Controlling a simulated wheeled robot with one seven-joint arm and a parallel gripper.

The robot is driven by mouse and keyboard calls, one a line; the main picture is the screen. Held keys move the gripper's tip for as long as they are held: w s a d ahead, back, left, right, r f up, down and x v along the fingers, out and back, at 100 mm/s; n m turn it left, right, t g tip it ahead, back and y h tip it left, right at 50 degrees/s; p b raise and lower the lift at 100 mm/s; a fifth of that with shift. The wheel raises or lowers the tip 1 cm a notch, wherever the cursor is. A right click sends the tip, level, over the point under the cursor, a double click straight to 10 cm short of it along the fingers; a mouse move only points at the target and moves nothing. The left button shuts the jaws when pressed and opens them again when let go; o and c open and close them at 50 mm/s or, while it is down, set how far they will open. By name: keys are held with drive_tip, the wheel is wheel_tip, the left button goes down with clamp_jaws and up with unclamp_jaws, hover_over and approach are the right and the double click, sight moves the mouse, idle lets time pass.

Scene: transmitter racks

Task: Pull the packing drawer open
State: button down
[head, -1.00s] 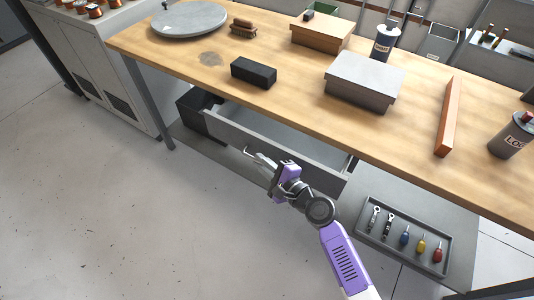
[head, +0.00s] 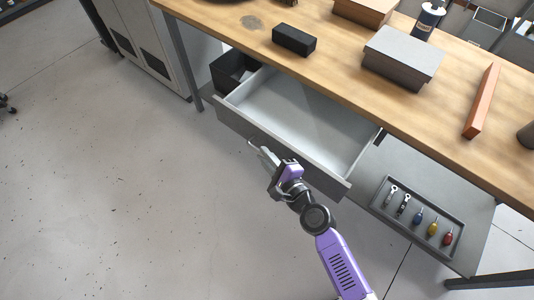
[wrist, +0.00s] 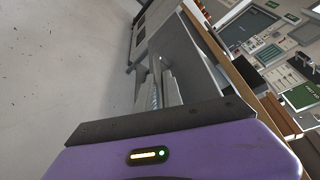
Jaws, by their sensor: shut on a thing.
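The packing drawer (head: 270,135) is a grey drawer under the wooden workbench. In the head view it stands well out from the bench, and its pale, empty inside shows. My gripper (head: 262,153) is at the drawer's front face, shut on the drawer handle (head: 251,142). Most of the handle is hidden by the fingers. In the wrist view, my gripper's fingers (wrist: 160,88) reach to the drawer front (wrist: 192,65).
The wooden workbench (head: 345,90) is above the drawer, with a black block (head: 294,40) and a grey box (head: 404,57) on it. A tool tray (head: 418,220) lies on the lower shelf at right. The floor (head: 120,200) at left is clear.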

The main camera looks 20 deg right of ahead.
drive_tip(key=shift+d, duration=0.1)
drive_tip(key=c, duration=1.8)
unclamp_jaws()
drive_tip(key=shift+o, duration=0.2)
drive_tip(key=v, duration=0.8)
drive_tip(key=shift+w, duration=0.1)
